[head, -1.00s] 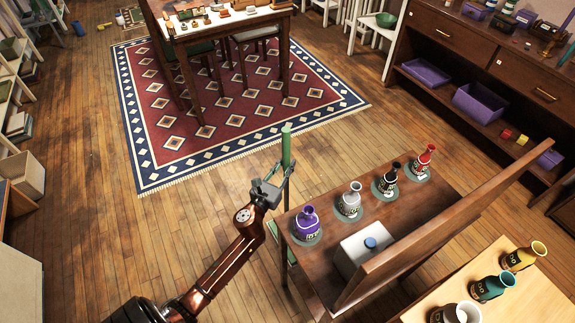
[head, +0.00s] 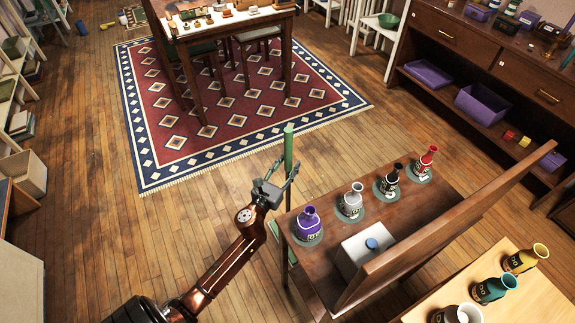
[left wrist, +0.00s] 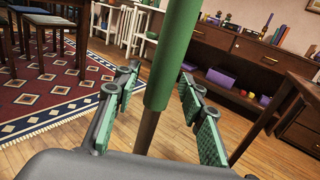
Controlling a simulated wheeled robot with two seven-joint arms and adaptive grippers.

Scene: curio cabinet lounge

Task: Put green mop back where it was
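The green mop (head: 289,148) shows as an upright pole beside the left end of the brown bench. In the left wrist view its handle (left wrist: 174,50) is green above and dark grey lower down. My left gripper (head: 283,170) is at the pole. In the left wrist view its two fingers (left wrist: 160,88) are spread on either side of the handle, with gaps beside it, so it looks open around the pole. The mop's lower end is mostly hidden behind my gripper and the bench. My right gripper is not in view.
The brown bench (head: 397,207) holds purple, grey, black and red bottles and a white box (head: 352,252). A light table (head: 520,298) with more bottles is at the lower right. A patterned rug (head: 155,120) lies beyond, under a table. Open wooden floor is to the left.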

